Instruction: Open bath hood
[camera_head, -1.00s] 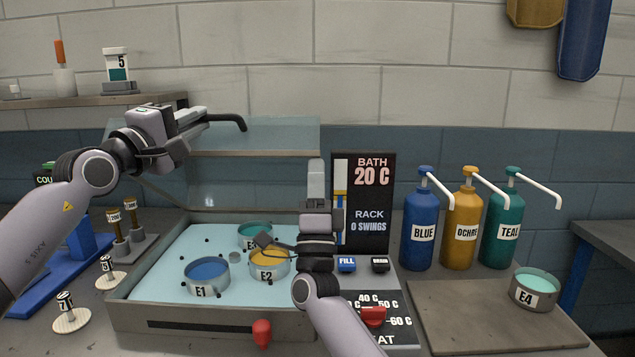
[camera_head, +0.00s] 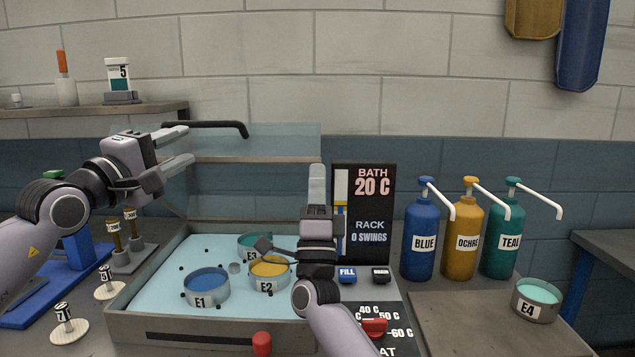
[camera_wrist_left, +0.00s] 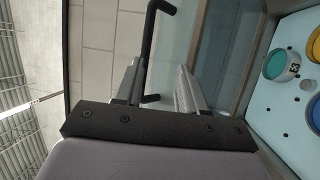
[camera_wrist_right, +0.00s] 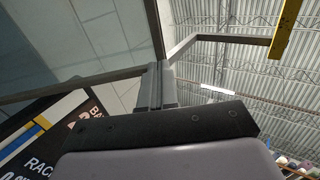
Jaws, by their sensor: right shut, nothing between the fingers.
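The bath hood (camera_head: 255,143) is a clear panel standing raised behind the open bath. Its black bar handle (camera_head: 215,125) is at the top and also shows in the left wrist view (camera_wrist_left: 149,40). My left gripper (camera_head: 182,149) is open beside the handle's left part, its two fingers apart with nothing held. In the head view, the fingers lie mostly below and left of the handle. Whether they touch it, I cannot tell. My right gripper (camera_head: 317,168) is shut and empty, pointing up in front of the bath's right side, left of the display.
The bath (camera_head: 150,328) holds blue, yellow and teal cups in pale liquid. A BATH 20 C display (camera_head: 368,210) stands right of it. Dye pump bottles (camera_head: 465,235) and cup E4 (camera_head: 536,300) are further right. Labelled weights and a blue stand (camera_head: 75,275) are left.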

